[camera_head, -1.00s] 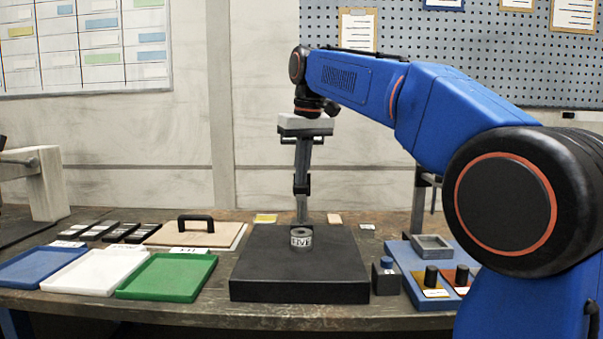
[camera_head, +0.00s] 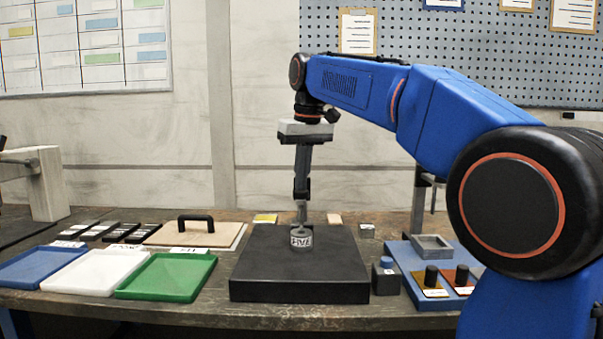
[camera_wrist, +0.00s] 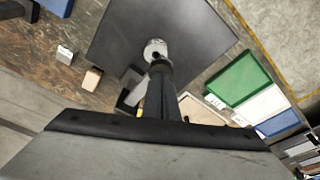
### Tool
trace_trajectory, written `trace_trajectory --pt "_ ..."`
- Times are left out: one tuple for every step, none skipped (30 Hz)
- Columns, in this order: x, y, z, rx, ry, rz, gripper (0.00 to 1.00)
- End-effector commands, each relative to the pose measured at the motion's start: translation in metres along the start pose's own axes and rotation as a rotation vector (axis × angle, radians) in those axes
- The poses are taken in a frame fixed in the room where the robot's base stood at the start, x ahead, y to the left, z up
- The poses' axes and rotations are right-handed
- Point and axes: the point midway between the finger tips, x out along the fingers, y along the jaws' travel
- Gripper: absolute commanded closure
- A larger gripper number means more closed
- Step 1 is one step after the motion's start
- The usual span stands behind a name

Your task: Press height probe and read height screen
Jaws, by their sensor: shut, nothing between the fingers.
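My gripper (camera_head: 301,190) hangs straight down over the black plate (camera_head: 258,282). Its fingers (camera_wrist: 161,72) are closed together and hold nothing. A short grey cylinder with a white label (camera_head: 301,240) sits on the plate; in the wrist view it shows (camera_wrist: 155,46) just beyond my fingertips. A grey upright part (camera_head: 302,210) stands between my fingertips and the cylinder; it may be the height probe, and contact with my fingers cannot be told. Dark and grey stand parts (camera_wrist: 130,88) show beside my fingers. I cannot make out a height screen; my gripper hides part of the stand.
Blue (camera_head: 30,270), white (camera_head: 95,272) and green (camera_head: 165,278) trays lie left of the plate. A handled board (camera_head: 232,232) lies behind them. A dark block with a blue top (camera_head: 386,279) and a blue fixture base (camera_head: 428,302) stand close on the right.

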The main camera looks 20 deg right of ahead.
Motion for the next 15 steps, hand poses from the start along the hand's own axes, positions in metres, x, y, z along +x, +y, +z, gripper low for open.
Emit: trace_trajectory --pt "0.0 0.0 -0.001 0.0 -0.001 0.0 1.0" --pt "-0.001 0.0 -0.001 0.0 0.0 0.0 1.0" --pt "-0.003 0.0 -0.001 0.0 0.0 0.0 1.0" --pt "-0.005 0.0 -0.002 0.0 0.001 0.0 1.0" --pt "-0.007 0.0 -0.002 0.0 0.001 0.0 1.0" --pt "-0.009 0.0 -0.003 0.0 0.001 0.0 1.0" --pt "-0.011 0.0 -0.003 0.0 0.001 0.0 1.0" --pt "-0.013 0.0 -0.004 0.0 0.001 0.0 1.0" --pt "-0.016 0.0 -0.004 0.0 0.0 0.0 1.0" --pt "-0.018 0.0 -0.004 0.0 0.0 0.0 1.0" --pt "-0.019 0.0 -0.004 0.0 0.0 0.0 1.0" --pt "-0.022 0.0 -0.005 0.0 0.001 0.0 1.0" --pt "-0.024 0.0 -0.006 0.0 0.001 0.0 1.0" --pt "-0.026 0.0 -0.006 0.0 0.001 0.0 1.0" --pt "-0.028 0.0 -0.006 0.0 0.0 0.0 1.0"
